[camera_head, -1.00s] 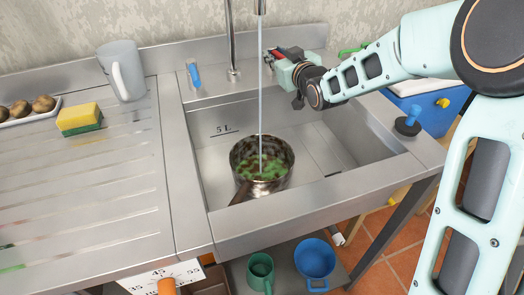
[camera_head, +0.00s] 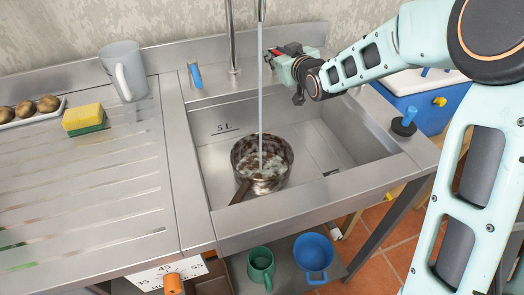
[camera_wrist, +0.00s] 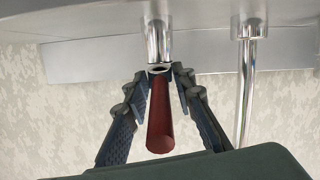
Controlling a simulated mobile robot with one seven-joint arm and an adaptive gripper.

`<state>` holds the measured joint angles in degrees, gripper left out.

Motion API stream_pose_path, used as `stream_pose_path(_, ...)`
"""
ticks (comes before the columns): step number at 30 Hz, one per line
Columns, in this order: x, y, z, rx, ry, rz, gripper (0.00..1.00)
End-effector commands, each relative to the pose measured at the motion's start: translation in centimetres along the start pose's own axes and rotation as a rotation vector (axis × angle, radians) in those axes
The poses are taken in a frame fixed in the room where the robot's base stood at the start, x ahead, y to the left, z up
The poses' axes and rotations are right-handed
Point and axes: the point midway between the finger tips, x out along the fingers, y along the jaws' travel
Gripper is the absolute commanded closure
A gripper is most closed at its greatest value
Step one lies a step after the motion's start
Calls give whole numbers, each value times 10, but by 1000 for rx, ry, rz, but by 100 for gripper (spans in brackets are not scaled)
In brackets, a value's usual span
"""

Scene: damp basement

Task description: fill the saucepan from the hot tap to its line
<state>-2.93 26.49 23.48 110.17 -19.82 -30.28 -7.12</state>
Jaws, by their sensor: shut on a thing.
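The dark, brown-mottled saucepan (camera_head: 243,160) stands in the sink (camera_head: 330,150), its handle toward the lower left. A stream of water (camera_head: 261,105) falls from the spout (camera_head: 261,10) into it. Pale, whitish water shows inside; I cannot make out a fill line or the exact level. My gripper (camera_head: 278,54) is at the back right of the sink, shut on the red tap handle (camera_head: 290,48). In the wrist view the red handle (camera_wrist: 160,115) sits between my two fingers. A blue tap handle (camera_head: 195,75) is left of the spout's pipe.
A grey jug (camera_head: 125,70), a yellow-green sponge (camera_head: 84,118) and a tray of potatoes (camera_head: 45,104) are on the left drainer. A "5 L" mark is on the sink wall. A green mug (camera_head: 261,265) and blue mug (camera_head: 313,255) sit below. A blue box (camera_head: 430,100) stands at right.

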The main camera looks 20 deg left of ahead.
Motion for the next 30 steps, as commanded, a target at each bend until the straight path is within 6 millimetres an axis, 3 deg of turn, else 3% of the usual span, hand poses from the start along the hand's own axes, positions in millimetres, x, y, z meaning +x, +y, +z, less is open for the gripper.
stream_pose_path(30, 0, 2, -6, -1, -151, -29, 90)
